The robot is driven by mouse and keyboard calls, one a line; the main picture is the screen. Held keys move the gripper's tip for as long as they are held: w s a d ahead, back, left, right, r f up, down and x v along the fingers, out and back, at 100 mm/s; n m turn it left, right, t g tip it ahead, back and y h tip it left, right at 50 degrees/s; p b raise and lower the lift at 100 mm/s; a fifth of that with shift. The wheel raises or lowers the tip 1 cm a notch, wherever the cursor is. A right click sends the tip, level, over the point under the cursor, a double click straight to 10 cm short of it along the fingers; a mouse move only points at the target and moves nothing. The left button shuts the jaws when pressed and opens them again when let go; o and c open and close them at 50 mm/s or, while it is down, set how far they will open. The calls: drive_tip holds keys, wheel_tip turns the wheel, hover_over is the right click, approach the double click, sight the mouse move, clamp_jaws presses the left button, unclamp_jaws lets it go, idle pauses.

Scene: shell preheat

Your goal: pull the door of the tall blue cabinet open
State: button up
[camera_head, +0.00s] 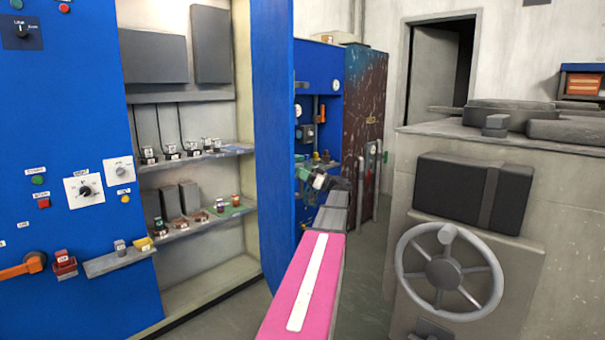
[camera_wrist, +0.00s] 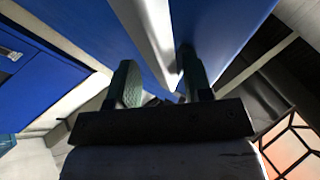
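The tall blue cabinet (camera_head: 95,235) stands at the left in the head view, its pale interior and shelves exposed. A tall blue panel (camera_head: 273,130), which looks like its door, stands swung out at the opening's right side. My gripper (camera_head: 322,182) is just right of this panel's edge, small and partly blended with the background. In the wrist view my gripper (camera_wrist: 165,85) has its fingers apart, with blue surface and a pale strip (camera_wrist: 152,30) showing between and beyond them. I cannot tell whether either finger touches the panel. No handle is clearly visible.
A grey machine with a handwheel (camera_head: 448,270) stands close on the right. A rusty dark cabinet (camera_head: 364,120) and another blue unit with gauges (camera_head: 325,75) stand behind my arm. Small parts sit on the cabinet shelves (camera_head: 225,151). Some floor (camera_head: 235,318) shows before the opening.

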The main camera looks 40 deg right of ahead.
drive_tip(key=shift+d, duration=0.1)
drive_tip(key=s+d+f, duration=0.2)
drive_tip(key=d, duration=0.3)
drive_tip(key=s+d+f, duration=0.2)
drive_tip(key=d, duration=0.3)
drive_tip(key=shift+d+f, duration=0.3)
drive_tip(key=shift+f, duration=0.1)
idle(1.0)
